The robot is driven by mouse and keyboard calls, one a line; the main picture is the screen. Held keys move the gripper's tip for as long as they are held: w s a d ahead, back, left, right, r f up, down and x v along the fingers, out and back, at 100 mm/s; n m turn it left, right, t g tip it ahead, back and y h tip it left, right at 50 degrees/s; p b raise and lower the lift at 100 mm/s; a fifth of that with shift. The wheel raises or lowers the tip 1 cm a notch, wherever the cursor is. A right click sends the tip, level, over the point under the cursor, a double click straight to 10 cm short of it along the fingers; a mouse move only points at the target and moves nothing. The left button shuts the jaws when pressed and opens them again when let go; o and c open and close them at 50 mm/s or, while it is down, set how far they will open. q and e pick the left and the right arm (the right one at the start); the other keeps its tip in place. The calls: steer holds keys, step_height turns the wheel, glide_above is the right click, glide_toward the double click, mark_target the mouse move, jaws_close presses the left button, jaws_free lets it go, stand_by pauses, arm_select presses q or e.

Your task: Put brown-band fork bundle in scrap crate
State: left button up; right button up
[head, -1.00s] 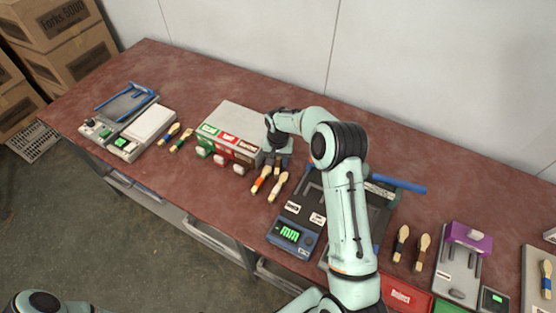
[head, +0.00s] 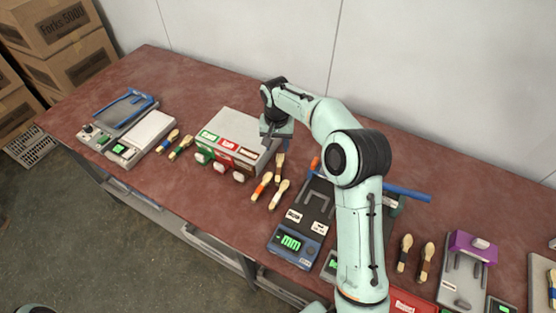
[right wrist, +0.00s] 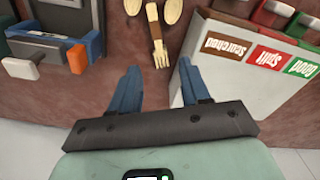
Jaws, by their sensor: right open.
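The brown-band fork bundle (head: 280,165) lies on the red-brown table, beside the front right corner of the grey box. In the right wrist view the fork (right wrist: 156,33) shows a brown band and pale tines pointing toward my fingers. My right gripper (right wrist: 157,78) is open and empty; the tines lie in line with the gap between its blue fingers. My left gripper is out of view. I cannot identify the scrap crate.
The grey box (head: 240,125) with green, red and brown labels stands beside the fork. Orange-band (head: 262,186) and white-band (head: 279,194) pieces lie in front. A blue scale (head: 287,245) stands to the right. A red bin (head: 408,302) is at the bottom edge.

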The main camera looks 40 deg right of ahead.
steer(key=s+t+b, duration=0.1)
steer(key=s+b, duration=0.1)
steer(key=b, duration=0.2)
steer(key=h, duration=0.1)
glide_above(279, 167)
steer(key=a, duration=0.1)
steer(key=f, duration=0.7)
steer(key=shift+s+f, duration=0.1)
steer(key=shift+s, duration=0.15)
steer(key=shift+w+d+f, duration=0.1)
steer(key=shift+d+f, duration=0.05)
steer(key=shift+f, duration=0.75)
steer(key=shift+w+d+f, duration=0.1)
steer(key=shift+d+f, duration=0.05)
steer(key=shift+f, duration=0.7)
steer(key=shift+d+f, duration=0.15)
steer(key=shift+f, duration=0.75)
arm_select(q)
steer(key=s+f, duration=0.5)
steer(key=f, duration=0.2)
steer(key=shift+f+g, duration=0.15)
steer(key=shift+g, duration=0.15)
arm_select(e)
jaws_close()
